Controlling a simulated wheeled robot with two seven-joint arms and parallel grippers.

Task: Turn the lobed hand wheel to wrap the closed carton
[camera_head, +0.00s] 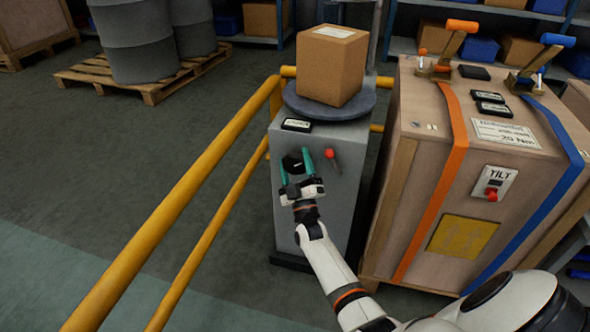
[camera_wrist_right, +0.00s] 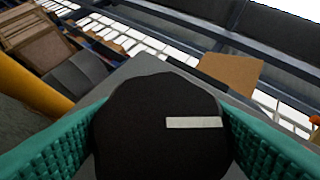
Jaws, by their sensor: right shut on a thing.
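The closed carton (camera_head: 331,66) sits on a round grey turntable (camera_head: 328,104) on top of a grey pedestal (camera_head: 322,215). The black lobed hand wheel (camera_head: 292,163) is on the pedestal's front face. My right gripper (camera_head: 294,166) is shut on the hand wheel, with a green finger on each side. In the right wrist view the wheel (camera_wrist_right: 150,125) fills the space between the green fingers, and a pale bar mark on it lies nearly level. The carton (camera_wrist_right: 230,72) shows behind it. My left gripper is not in view.
A red-knobbed lever (camera_head: 331,155) stands just right of the wheel. A yellow railing (camera_head: 190,188) runs along the left. A large strapped wooden crate (camera_head: 420,190) stands close on the right. Drums on a pallet (camera_head: 150,85) are at the back left.

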